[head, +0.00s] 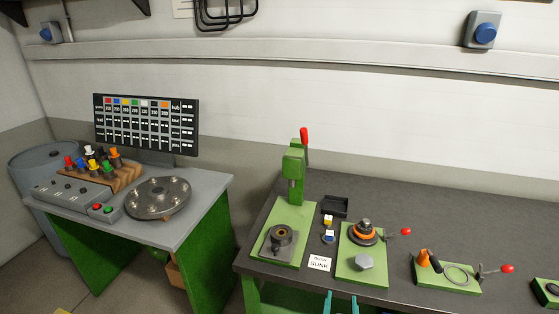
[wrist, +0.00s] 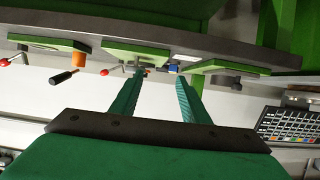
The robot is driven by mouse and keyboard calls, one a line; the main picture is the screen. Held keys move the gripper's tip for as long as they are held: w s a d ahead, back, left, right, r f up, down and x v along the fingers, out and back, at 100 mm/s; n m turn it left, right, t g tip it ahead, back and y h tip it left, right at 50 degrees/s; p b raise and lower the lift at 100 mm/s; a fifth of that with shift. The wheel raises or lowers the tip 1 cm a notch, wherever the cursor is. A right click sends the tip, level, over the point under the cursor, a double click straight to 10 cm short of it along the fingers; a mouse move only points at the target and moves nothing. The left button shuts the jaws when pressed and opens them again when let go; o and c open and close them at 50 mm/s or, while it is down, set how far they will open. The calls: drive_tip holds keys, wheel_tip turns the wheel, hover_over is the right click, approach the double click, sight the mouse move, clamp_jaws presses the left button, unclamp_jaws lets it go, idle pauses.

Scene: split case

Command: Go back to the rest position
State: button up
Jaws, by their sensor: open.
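My gripper (head: 341,303) shows at the bottom edge of the head view as two teal fingertips, apart from each other, in front of the dark workbench (head: 420,217). In the wrist view my gripper (wrist: 160,82) has both teal fingers spread with a clear gap and nothing between them. That view looks upside down, with the bench edge (wrist: 200,44) across the top. The rest of the arm is hidden in the head view.
A small white-and-blue part (head: 328,237) lies between. A grey table (head: 200,205) with a round plate (head: 158,198) stands left.

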drive_tip(key=s+a+f+n+t+y, duration=0.1)
drive_tip(key=s+a+f, duration=0.4)
drive_tip(key=s, duration=0.3)
drive_tip(key=s+a+f+n+y, duration=0.1)
drive_tip(key=s+a+f, duration=0.4)
drive_tip(key=s, duration=0.3)
drive_tip(key=s+a+r+y, duration=0.1)
drive_tip(key=s+a, duration=0.2)
drive_tip(key=s, duration=0.6)
drive_tip(key=s+a+r+n+t, duration=0.1)
drive_tip(key=s+a+r, duration=0.1)
drive_tip(key=s, duration=0.8)
drive_tip(key=shift+s+a+r+y, duration=0.15)
drive_tip(key=shift+a+y, duration=0.25)
drive_tip(key=shift+a, duration=0.25)
